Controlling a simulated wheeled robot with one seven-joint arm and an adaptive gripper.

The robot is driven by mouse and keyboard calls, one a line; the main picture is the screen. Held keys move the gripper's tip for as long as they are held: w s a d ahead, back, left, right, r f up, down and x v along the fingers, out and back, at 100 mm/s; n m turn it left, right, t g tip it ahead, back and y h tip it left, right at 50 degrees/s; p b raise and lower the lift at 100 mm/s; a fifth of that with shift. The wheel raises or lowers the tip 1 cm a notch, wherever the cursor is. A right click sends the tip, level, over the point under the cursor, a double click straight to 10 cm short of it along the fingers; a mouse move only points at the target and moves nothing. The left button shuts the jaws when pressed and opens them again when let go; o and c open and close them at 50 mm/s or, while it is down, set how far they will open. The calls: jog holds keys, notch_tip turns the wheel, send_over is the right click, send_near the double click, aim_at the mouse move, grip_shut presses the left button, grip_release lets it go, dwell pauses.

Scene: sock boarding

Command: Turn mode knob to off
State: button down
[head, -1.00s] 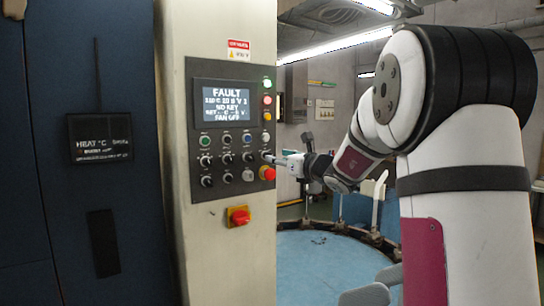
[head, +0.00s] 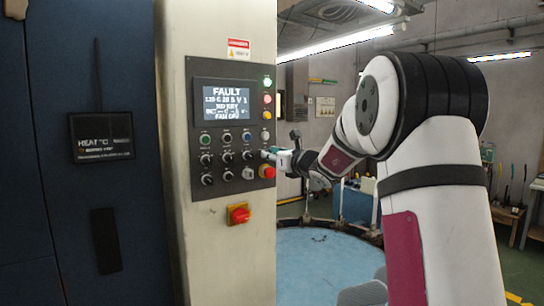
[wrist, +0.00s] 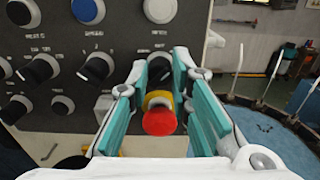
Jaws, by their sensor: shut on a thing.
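The control panel (head: 217,165) carries rows of dark knobs and coloured buttons under a lit screen (head: 226,102) that reads FAULT. My gripper (head: 266,154) is at the panel's right edge, just above the red emergency button (head: 267,172). In the wrist view my gripper (wrist: 158,75) has its teal fingers on either side of a black knob (wrist: 160,66) and is shut on it. The red button (wrist: 159,121) with its yellow collar shows between the fingers, nearer the camera. The knob's label and pointer are hidden or too small to read, so I cannot tell its setting.
Other black knobs (wrist: 97,67) sit close on the left. A red and yellow rotary switch (head: 239,214) is lower on the cabinet. A round blue table (head: 325,258) stands to the right. Green, red and amber lamps line the panel's right side.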

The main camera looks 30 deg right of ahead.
jog(key=shift+w+b, duration=0.1)
jog(key=shift+b, duration=0.3)
jog(key=n+b, duration=0.1)
jog(key=b, duration=0.1)
jog(key=n+b, duration=0.3)
jog(key=b, duration=0.1)
jog(key=shift+w+a+f+n+b, duration=0.1)
jog(key=shift+f+n+b, duration=0.2)
jog(key=shift+b, duration=0.1)
jog(key=n+b, duration=0.4)
jog(key=b, duration=0.2)
jog(key=shift+r, duration=0.2)
jog(key=shift+s+b, duration=0.2)
jog(key=shift+b, duration=0.15)
jog(key=c, duration=1.4)
grip_release()
jog(key=shift+c, duration=0.2)
